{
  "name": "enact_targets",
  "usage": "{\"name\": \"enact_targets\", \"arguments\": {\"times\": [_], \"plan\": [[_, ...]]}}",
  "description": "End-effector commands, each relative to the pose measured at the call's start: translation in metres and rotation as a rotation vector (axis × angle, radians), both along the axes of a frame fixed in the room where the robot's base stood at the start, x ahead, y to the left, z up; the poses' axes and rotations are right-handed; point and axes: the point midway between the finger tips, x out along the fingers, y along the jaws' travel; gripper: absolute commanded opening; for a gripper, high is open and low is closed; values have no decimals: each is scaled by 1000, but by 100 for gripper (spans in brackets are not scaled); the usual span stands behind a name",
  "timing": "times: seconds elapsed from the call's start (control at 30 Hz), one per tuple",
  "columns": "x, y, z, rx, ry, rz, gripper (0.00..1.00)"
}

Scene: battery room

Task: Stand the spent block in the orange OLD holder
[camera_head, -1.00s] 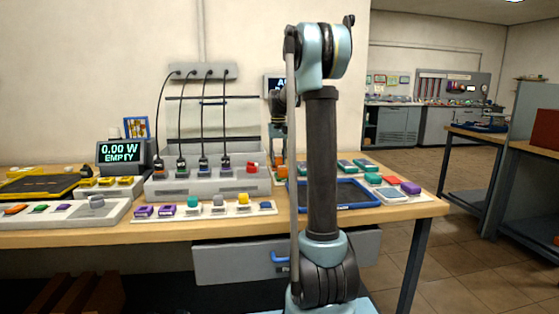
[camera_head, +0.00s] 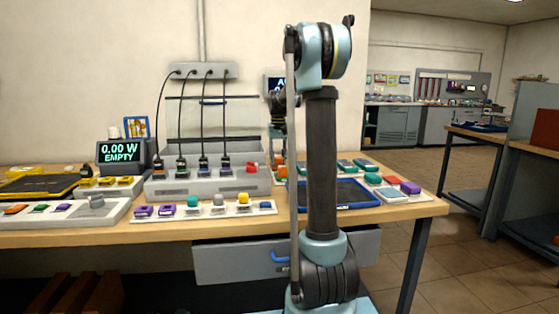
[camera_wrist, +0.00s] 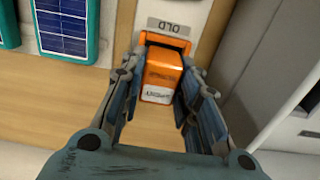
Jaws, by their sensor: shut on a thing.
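The orange block (camera_wrist: 162,76) is between the fingers of my gripper (camera_wrist: 160,88) in the wrist view, and the fingers are shut on it. Its near end carries a pale label with dark print. The orange OLD holder (camera_wrist: 164,40) shows as a rim right at the block's far end, beside a grey plate marked OLD. The block is lined up with the holder; how deep it sits there I cannot tell. In the head view, orange (camera_head: 281,171) shows low beside my arm; block and holder cannot be told apart there, and my arm hides most of the gripper.
Teal solar panels (camera_wrist: 65,25) lie left of my gripper in the wrist view, and a pale box (camera_wrist: 290,85) is at the right. In the head view, a grey charging station (camera_head: 205,184) with cables, a row of coloured blocks (camera_head: 205,209) and a blue tray (camera_head: 345,195) crowd the bench.

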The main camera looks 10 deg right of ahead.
Motion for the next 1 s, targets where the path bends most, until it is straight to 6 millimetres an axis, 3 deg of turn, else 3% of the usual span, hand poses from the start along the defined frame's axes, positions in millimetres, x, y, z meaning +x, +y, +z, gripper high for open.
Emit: {"name": "enact_targets", "arguments": {"times": [0.5,0.53,0.57,1.0], "plan": [[0,0,-9,0,0,0,4],[0,0,-9,0,0,0,32],[0,0,-9,0,0,0,38],[0,0,-3,0,0,0,38]]}}
